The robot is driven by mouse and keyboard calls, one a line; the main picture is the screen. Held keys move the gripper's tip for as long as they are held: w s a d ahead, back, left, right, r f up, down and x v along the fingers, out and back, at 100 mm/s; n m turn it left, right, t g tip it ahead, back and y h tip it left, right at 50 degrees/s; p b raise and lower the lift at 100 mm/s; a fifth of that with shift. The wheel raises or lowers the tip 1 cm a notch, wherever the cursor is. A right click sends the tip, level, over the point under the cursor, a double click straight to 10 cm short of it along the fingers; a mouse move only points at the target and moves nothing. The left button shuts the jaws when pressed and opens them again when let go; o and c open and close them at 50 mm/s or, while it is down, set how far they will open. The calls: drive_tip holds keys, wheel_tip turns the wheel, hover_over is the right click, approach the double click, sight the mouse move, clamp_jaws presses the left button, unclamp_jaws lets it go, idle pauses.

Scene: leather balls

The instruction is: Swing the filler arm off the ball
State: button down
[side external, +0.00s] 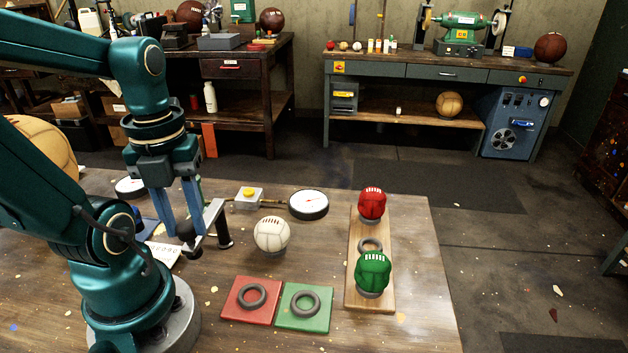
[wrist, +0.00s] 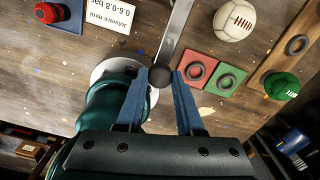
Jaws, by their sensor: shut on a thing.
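The filler arm (side external: 208,221) is a flat grey metal bar with a dark round knob (wrist: 160,77) at its near end. My gripper (side external: 187,241) is shut on the knob, with one blue finger on each side of it in the wrist view (wrist: 161,79). The cream laced ball (side external: 271,235) rests on the table to the right of the filler arm. It also shows in the wrist view (wrist: 236,18), with bare table between it and the bar. The bar's far end is cut off in the wrist view.
A red mat (side external: 251,299) and a green mat (side external: 304,306) each bear a dark ring. A wooden rack (side external: 355,293) holds a red ball (side external: 372,203) and a green ball (side external: 373,271), with an empty ring between. A gauge (side external: 308,204) and a yellow-button box (side external: 249,197) stand behind the cream ball.

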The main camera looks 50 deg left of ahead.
drive_tip(key=shift+a, duration=0.15)
drive_tip(key=c, duration=0.5)
unclamp_jaws()
drive_tip(key=shift+c, duration=0.2)
drive_tip(key=shift+r, duration=0.1)
drive_tip(key=shift+r, duration=2.45)
